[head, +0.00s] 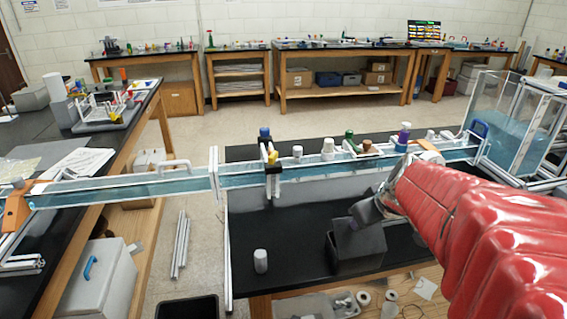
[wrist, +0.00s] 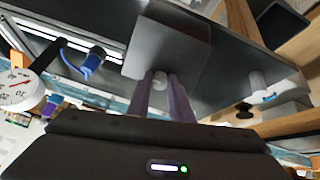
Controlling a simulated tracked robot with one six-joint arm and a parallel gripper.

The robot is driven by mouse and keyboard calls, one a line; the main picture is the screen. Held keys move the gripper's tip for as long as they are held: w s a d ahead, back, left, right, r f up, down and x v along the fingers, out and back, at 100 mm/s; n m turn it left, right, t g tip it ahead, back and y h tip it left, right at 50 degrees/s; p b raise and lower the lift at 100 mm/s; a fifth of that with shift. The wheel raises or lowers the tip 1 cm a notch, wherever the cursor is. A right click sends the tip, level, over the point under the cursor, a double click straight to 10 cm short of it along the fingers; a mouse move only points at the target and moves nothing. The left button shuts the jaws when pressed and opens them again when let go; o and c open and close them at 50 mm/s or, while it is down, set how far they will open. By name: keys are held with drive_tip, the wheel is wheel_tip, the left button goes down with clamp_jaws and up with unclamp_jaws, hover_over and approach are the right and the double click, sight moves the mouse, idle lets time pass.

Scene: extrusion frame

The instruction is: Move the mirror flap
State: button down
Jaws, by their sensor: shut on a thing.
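A dark grey box-like piece (head: 352,262) stands on the black bench top in the head view, with a tilted flat panel on it. I take this panel (head: 362,238) to be the mirror flap; no mirror surface shows. My gripper (head: 364,214) is at the panel's upper edge, below the red-sleeved arm. In the wrist view my two fingers (wrist: 160,90) are shut on a small pale round knob (wrist: 160,78) beside the dark grey block (wrist: 166,48). The contact is hidden in the head view, and how the knob joins the panel is unclear.
A long water channel (head: 120,190) crosses behind, with several bottles and fittings along it. A clear tank (head: 515,125) stands at the right. A small white cylinder (head: 260,261) stands on the black bench top (head: 290,240), left of the grey piece, with bare surface between them.

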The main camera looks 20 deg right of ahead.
idle(0.3)
drive_tip(key=c, duration=1.6)
unclamp_jaws()
drive_tip(key=shift+o, duration=0.2)
drive_tip(key=shift+r, duration=0.1)
